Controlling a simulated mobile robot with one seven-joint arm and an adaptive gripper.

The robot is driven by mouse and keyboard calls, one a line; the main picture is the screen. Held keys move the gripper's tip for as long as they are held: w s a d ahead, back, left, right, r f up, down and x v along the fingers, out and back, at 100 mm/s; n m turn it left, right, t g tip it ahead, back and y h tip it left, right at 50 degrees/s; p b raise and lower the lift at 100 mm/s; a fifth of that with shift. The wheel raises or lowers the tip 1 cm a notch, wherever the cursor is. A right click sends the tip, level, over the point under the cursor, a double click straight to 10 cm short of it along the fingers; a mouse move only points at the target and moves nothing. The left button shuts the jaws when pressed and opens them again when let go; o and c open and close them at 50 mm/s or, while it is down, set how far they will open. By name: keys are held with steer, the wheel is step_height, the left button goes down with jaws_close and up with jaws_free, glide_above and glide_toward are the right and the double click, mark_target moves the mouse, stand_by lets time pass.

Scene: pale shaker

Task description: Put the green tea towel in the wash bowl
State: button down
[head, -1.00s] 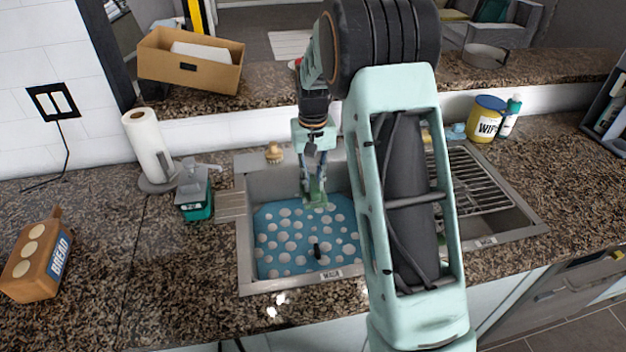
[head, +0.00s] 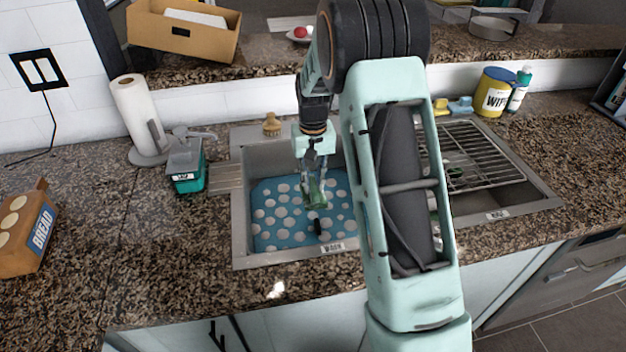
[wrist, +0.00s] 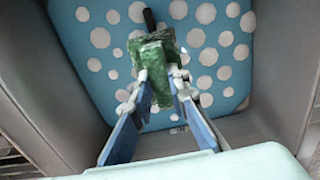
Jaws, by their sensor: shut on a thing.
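The green tea towel (head: 317,197) is a small bunched bundle held in my gripper (head: 315,187). In the wrist view the towel (wrist: 152,65) is pinched between the fingertips of my gripper (wrist: 158,84), which are shut on it. The wash bowl appears to be the left sink basin (head: 240,230), a grey basin with a blue mat with pale dots on its floor. The towel is over this mat, inside the basin's outline. Whether it touches the mat is unclear. My arm hides the basin's right part.
A small black object (head: 317,228) is on the mat, just beyond the towel in the wrist view.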

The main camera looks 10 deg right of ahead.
steer(key=c, duration=1.8)
jaws_free()
steer(key=shift+o, duration=0.2)
